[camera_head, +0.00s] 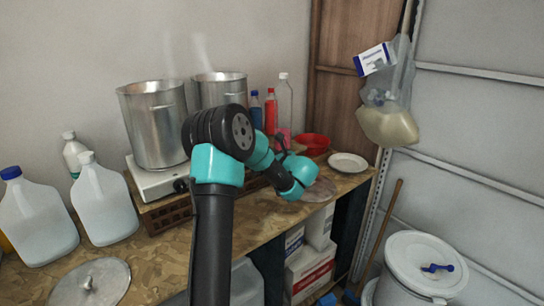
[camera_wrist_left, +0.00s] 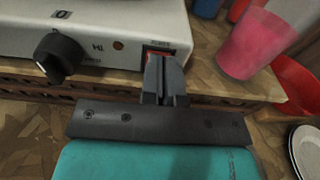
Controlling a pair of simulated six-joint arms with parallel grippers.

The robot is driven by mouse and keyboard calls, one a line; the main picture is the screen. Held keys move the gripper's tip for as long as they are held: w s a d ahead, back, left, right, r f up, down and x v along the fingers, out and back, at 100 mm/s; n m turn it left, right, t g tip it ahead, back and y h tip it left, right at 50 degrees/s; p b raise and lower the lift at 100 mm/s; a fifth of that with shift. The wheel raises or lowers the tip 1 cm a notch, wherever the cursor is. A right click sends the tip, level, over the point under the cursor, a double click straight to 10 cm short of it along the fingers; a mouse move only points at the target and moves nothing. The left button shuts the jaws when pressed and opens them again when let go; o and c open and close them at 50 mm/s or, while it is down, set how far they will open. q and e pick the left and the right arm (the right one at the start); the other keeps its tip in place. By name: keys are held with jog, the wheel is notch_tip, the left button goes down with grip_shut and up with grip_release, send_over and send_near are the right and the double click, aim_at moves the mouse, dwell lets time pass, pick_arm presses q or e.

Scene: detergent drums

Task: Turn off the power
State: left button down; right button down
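A white hot plate (camera_wrist_left: 95,35) fills the upper left of the left wrist view, with a black knob (camera_wrist_left: 58,57) and a small red-brown light on its front. At its right end is a dark-framed power switch (camera_wrist_left: 158,47) with red showing. My left gripper (camera_wrist_left: 163,62) is shut, its fingers together with nothing visible between them. Its tips are at the switch and cover part of it; contact and the switch's position cannot be told. In the head view my left arm hides much of the stove area. My right gripper is in neither view.
Two steaming metal pots (camera_head: 155,125) stand on the stove. Large white jugs (camera_head: 102,200) and a metal lid (camera_head: 92,284) are at left. Bottles (camera_head: 285,98), a red bowl (camera_head: 313,143) and a white plate (camera_head: 348,162) are at right. A white lidded bucket (camera_head: 420,270) stands lower right.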

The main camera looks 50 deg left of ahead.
pick_arm(q)
jog(key=d+r, duration=0.1)
jog(key=d, duration=1.3)
